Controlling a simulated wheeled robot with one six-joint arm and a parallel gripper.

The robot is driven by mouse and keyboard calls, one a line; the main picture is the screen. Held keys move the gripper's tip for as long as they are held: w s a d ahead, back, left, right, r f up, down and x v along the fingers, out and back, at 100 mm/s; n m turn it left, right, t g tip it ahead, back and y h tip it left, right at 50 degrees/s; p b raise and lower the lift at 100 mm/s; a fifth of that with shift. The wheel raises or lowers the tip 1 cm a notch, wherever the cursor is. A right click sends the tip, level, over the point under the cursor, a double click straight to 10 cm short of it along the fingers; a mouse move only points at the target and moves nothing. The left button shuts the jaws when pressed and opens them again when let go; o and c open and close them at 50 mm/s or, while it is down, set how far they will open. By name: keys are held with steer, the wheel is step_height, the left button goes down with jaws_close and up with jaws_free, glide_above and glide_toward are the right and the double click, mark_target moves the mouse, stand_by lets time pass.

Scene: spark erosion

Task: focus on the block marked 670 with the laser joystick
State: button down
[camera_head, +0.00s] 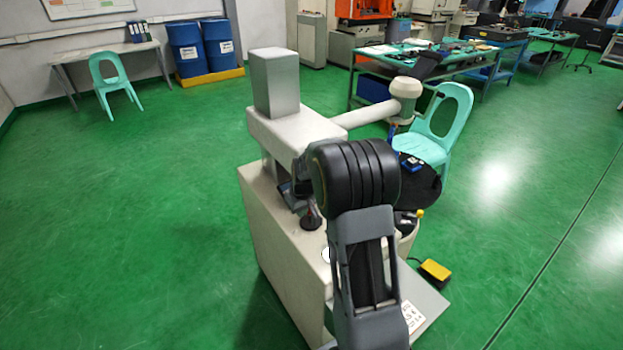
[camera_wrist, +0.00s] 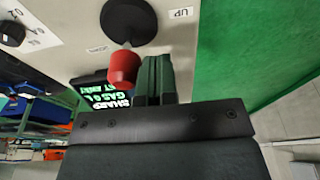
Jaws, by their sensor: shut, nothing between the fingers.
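In the wrist view a joystick with a red knob (camera_wrist: 123,68) stands on a round black base (camera_wrist: 128,22) on a pale panel with an "UP" label. My gripper (camera_wrist: 155,72) is shut and empty, right beside the red knob; I cannot tell whether they touch. In the head view a pale machine (camera_head: 290,118) reaches its horizontal arm over a round black table (camera_head: 424,190). A small blue block (camera_head: 411,164) lies on that table; no number is legible, so I cannot tell whether it is 670. My arm hides my gripper in the head view.
A turquoise chair (camera_head: 447,117) stands behind the round table. A yellow pedal (camera_head: 435,270) lies on the floor at the machine's right. A black knob (camera_wrist: 12,33) sits on the panel's left. Blue drums (camera_head: 187,48) stand far back. The green floor on the left is clear.

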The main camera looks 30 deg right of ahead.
steer(key=shift+a+r, duration=0.1)
step_height(320, 180, up, 7)
steer(key=p, duration=0.4)
steer(key=shift+p, duration=0.35)
stand_by(0.6)
steer(key=s+a+r, duration=0.3)
steer(key=s, duration=0.4)
steer(key=s+a+r+m+t, duration=0.1)
steer(key=s+a+r, duration=0.3)
steer(key=s, duration=0.3)
steer(key=s+a+r, duration=0.3)
steer(key=s+r, duration=0.1)
steer(key=s, duration=0.4)
steer(key=shift+a+r+t, duration=0.15)
steer(key=shift+r+t, duration=0.05)
steer(key=shift+t, duration=0.2)
steer(key=shift+s, duration=0.1)
